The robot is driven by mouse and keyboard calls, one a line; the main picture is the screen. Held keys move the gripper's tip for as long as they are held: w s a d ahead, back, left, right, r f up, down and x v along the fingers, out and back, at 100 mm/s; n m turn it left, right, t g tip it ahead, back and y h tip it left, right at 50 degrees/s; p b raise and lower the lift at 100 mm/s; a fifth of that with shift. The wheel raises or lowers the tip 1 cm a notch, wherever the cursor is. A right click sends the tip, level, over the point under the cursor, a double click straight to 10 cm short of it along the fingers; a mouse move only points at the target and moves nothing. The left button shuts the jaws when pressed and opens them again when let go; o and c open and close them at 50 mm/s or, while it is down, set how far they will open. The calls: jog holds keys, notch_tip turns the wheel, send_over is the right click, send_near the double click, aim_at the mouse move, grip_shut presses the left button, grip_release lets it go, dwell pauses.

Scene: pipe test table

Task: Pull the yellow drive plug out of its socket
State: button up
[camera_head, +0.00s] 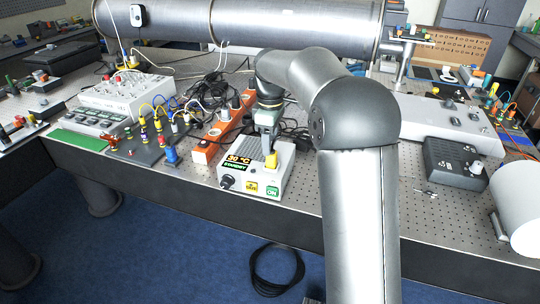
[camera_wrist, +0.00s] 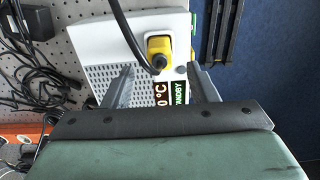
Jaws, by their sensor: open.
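The yellow drive plug (camera_head: 271,160) sits upright in the top of a white control box (camera_head: 285,182) near the table's front edge. The box display reads 30 °C and STANDBY. In the wrist view the yellow plug (camera_wrist: 158,47) is seated in the box (camera_wrist: 90,38), with a black cable curving to it. My gripper (camera_head: 268,132) is just above the box, close to the plug. In the wrist view my gripper (camera_wrist: 160,74) is open, its two fingers apart. The plug appears beyond the fingertips, between their lines; I see no contact. The socket itself is hidden beneath the plug.
An orange power strip (camera_head: 208,148) lies left of the box, with tangled black cables (camera_head: 210,88) behind it. A large metal pipe (camera_head: 280,22) crosses the back. A dark box with a white knob (camera_head: 455,163) stands to the right.

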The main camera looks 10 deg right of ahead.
notch_tip(320, 180, down, 6)
dwell(0.4)
grip_shut()
jog(key=shift+r+p, duration=0.15)
jog(key=shift+p, duration=0.15)
jog(key=shift+r+p, duration=1.55)
jog(key=shift+r, duration=0.4)
